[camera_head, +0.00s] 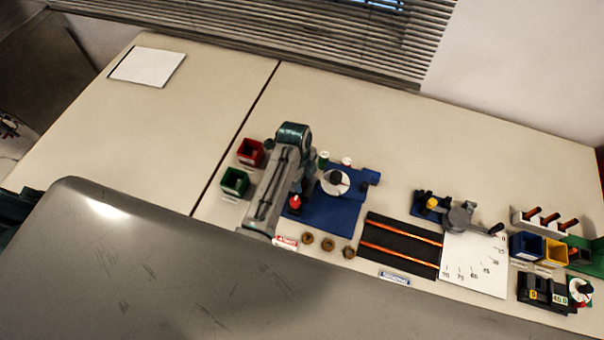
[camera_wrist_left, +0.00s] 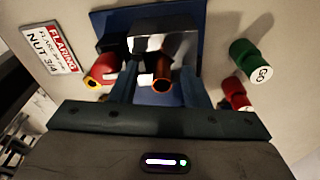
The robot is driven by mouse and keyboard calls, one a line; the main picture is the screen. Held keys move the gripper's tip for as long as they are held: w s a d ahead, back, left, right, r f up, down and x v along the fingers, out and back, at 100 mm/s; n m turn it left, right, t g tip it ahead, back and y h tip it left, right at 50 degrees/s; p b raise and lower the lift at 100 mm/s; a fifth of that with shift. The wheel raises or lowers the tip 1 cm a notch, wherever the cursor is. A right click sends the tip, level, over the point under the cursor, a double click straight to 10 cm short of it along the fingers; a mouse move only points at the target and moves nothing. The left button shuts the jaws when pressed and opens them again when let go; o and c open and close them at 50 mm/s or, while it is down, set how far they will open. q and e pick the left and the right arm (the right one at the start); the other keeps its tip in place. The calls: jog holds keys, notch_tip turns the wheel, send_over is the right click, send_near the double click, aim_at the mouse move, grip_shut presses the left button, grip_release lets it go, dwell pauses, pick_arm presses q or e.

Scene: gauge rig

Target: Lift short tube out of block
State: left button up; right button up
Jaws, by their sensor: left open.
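The short copper tube (camera_wrist_left: 161,80) shows in the left wrist view, its open end towards the camera, at the grey-black block (camera_wrist_left: 165,44). The block sits on the blue plate (camera_wrist_left: 105,22). My left gripper (camera_wrist_left: 160,90) is open, with one blue-grey finger on each side of the tube. I cannot tell whether a finger touches it. In the head view my left gripper (camera_head: 304,184) is over the left part of the blue plate (camera_head: 332,212), and the arm hides the tube and block. My right gripper is not in view.
A red-headed part (camera_wrist_left: 103,70) stands left of the tube. A green GO plug (camera_wrist_left: 245,53) and a red plug (camera_wrist_left: 236,92) stand to the right. Red (camera_head: 250,152) and green (camera_head: 234,182) bins are left of my arm. The table's left part is mostly clear.

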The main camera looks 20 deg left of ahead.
pick_arm(q)
jog(key=shift+w, duration=0.1)
jog(key=shift+c, duration=0.6)
grip_shut()
jog(key=shift+s, duration=0.2)
jog(key=shift+o, duration=0.6)
grip_release()
